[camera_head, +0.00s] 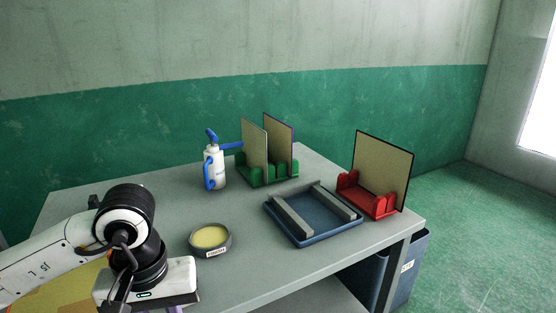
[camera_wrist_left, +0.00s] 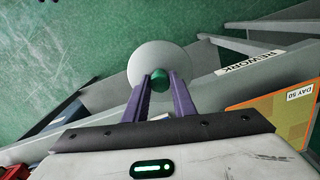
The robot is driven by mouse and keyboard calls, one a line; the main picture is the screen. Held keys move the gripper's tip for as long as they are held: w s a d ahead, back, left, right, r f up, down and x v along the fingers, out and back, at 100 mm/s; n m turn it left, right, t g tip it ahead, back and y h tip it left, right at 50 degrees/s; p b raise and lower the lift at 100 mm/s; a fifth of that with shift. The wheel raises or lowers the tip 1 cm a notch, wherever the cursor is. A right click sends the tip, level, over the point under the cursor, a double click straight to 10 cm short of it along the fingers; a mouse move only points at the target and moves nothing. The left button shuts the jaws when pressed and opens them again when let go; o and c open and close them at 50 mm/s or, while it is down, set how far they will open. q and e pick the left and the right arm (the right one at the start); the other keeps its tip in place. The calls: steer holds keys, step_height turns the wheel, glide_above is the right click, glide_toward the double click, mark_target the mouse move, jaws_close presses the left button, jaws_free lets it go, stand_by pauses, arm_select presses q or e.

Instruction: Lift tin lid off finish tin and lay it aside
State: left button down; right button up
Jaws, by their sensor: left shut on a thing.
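The finish tin (camera_head: 211,239) is a round grey tin on the table with its top open and pale yellow contents showing. The tin lid (camera_wrist_left: 150,53) is a pale grey disc with a green knob (camera_wrist_left: 159,84), seen in the left wrist view. My left gripper (camera_wrist_left: 160,82) is shut on the green knob, with a purple finger on each side. In the head view my left wrist hides the lid and nearly all of the fingers at the bottom edge, left of and nearer than the tin. The lid is off the tin. My right gripper is not in view.
A white bottle with blue parts (camera_head: 215,168), a green rack with panels (camera_head: 266,178), a blue tray with grey bars (camera_head: 307,232) and a red rack with one panel (camera_head: 366,200) stand further back. An orange-yellow board (camera_wrist_left: 270,122) lies at the near left.

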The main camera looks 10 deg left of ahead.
arm_select(q)
steer(key=d+m, duration=0.2)
steer(key=m, duration=0.1)
steer(key=w+d+m, duration=0.1)
steer(key=d, duration=0.1)
steer(key=shift+r+m, duration=0.35)
steer(key=shift+m, duration=0.35)
step_height(320, 180, down, 5)
steer(key=b, duration=0.5)
steer(key=shift+w+f, duration=0.1)
steer(key=shift+f, duration=0.05)
steer(key=shift+d, duration=0.1)
